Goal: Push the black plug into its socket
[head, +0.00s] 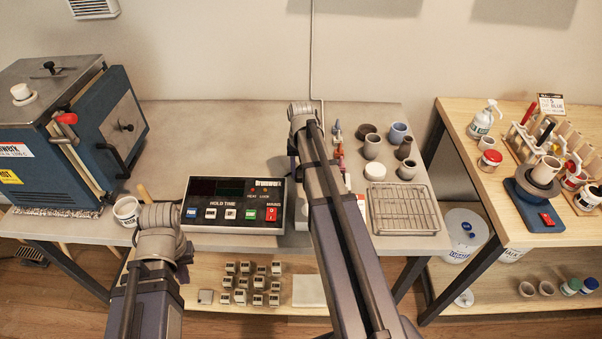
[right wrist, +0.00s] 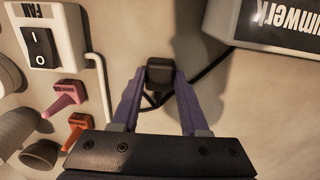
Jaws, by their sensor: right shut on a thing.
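The black plug (right wrist: 158,70) is a small dark block with a black cable, seen in the right wrist view. My right gripper (right wrist: 159,84) is shut on it, with one purple finger on each side. The cable runs from near the plug toward the controller at upper right. I cannot make out the socket in either view. In the head view my right arm covers the plug and the right gripper. My left arm comes in at lower left, its wrist in front of the bench; its gripper fingers do not show.
The controller (head: 232,212) stands at the bench front, left of my right arm. A white FAN switch box (right wrist: 42,38) and pink (right wrist: 66,97) and orange (right wrist: 79,126) pieces lie left of the plug. A wire rack (head: 405,208), several small pots and a blue kiln (head: 60,130) are also on the bench.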

